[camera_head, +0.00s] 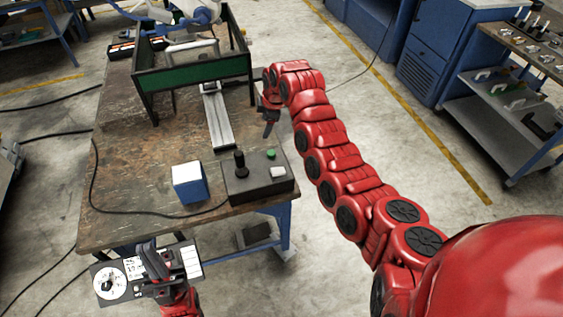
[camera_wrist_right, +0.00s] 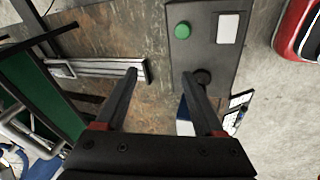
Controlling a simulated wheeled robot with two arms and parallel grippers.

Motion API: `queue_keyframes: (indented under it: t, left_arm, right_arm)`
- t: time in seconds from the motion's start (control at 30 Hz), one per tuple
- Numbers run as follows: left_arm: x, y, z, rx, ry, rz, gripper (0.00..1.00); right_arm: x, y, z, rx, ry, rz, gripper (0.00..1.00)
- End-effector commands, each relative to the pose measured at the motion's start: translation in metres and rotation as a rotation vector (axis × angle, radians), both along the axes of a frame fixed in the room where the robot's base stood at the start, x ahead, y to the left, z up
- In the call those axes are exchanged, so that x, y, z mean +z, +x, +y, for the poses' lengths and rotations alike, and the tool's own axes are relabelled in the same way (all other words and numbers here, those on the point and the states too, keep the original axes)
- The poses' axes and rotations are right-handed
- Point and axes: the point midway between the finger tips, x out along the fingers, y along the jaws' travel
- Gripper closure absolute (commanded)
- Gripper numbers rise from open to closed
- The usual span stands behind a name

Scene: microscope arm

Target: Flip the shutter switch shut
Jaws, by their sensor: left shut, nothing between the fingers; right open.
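A dark control box (camera_head: 258,180) sits at the near right corner of the worn table. It carries a black joystick (camera_head: 240,165), a green round button (camera_head: 271,154) and a pale rectangular piece (camera_head: 278,172), which may be the shutter switch; its position cannot be told. In the right wrist view the box (camera_wrist_right: 206,52) shows the green button (camera_wrist_right: 182,30) and pale piece (camera_wrist_right: 228,28). My right gripper (camera_head: 268,128) is open and empty above the table's right edge, beyond the box; its fingers (camera_wrist_right: 160,78) show in the wrist view. My left gripper (camera_head: 160,262) is shut and empty at the table's front.
A blue and white cube (camera_head: 189,183) stands left of the box. A metal rail (camera_head: 217,118) runs back under a green-fronted frame (camera_head: 195,75). A black cable (camera_head: 95,185) crosses the table. A black and white panel (camera_head: 112,283) lies by my left gripper.

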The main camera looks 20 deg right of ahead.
Motion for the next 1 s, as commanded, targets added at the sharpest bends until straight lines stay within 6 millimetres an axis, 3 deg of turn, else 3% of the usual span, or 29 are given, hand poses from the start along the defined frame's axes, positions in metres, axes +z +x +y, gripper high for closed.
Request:
queue_keyframes:
  t: [0.03,0.2,0.37,0.57,0.77,0.93,1.0]
  left_arm:
    - [0.006,0.000,0.000,0.000,0.000,0.000,1.00]
    - [0.010,0.000,0.000,0.000,0.000,0.000,1.00]
    - [0.011,0.000,0.000,0.000,0.000,0.000,1.00]
    - [0.014,0.000,0.000,0.000,0.000,0.000,1.00]
    - [0.008,0.000,0.000,0.000,0.000,0.000,1.00]
    - [-0.010,0.000,0.000,0.000,0.000,0.000,1.00]
    - [-0.007,0.000,0.000,0.000,0.000,0.000,1.00]
  right_arm:
    - [0.015,-0.016,-0.007,0.054,-0.047,0.071,0.30]
    - [0.036,-0.065,-0.024,0.182,-0.150,0.268,0.30]
    - [0.039,-0.078,-0.028,0.213,-0.172,0.320,0.30]
    - [0.016,-0.078,-0.026,0.213,-0.167,0.317,0.30]
    - [-0.023,-0.078,-0.027,0.211,-0.172,0.317,0.30]
    - [-0.056,-0.078,-0.027,0.211,-0.173,0.317,0.30]
    - [-0.070,-0.078,-0.028,0.210,-0.171,0.319,0.30]
